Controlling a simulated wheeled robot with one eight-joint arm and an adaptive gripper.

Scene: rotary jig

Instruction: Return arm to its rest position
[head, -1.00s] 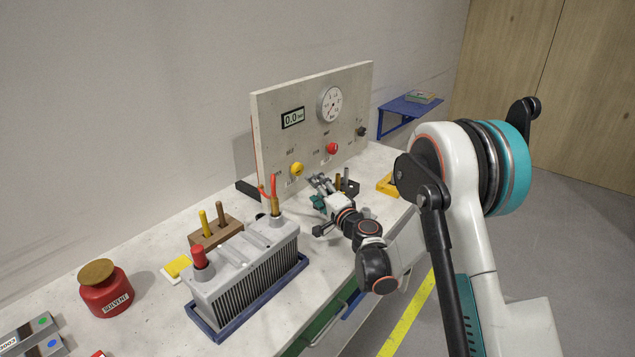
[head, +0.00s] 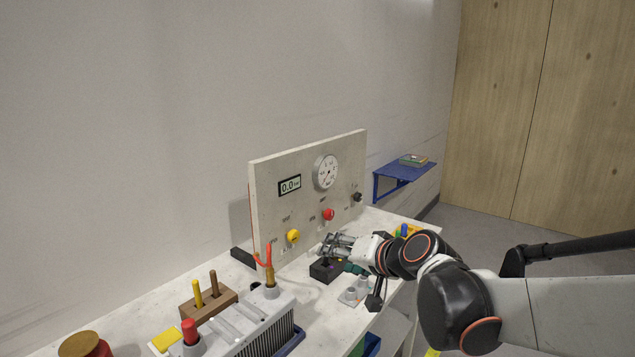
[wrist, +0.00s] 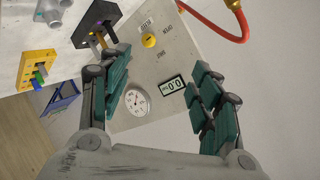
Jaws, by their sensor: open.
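My gripper (head: 338,246) is in front of the upright panel (head: 262,178), above the black block (head: 322,271) on the bench. In the wrist view my gripper (wrist: 165,105) is open, its two green-padded fingers wide apart with nothing between them. The panel (wrist: 158,75) with its gauge (wrist: 136,102), display (wrist: 171,86) and yellow knob (wrist: 148,40) shows beyond the fingers. My arm reaches in from the right of the head view, with its forearm low over the bench's right end.
A yellow holder (wrist: 38,68) and grey fittings (head: 353,292) lie near the arm. A blue wall shelf (head: 403,173) is at the right.

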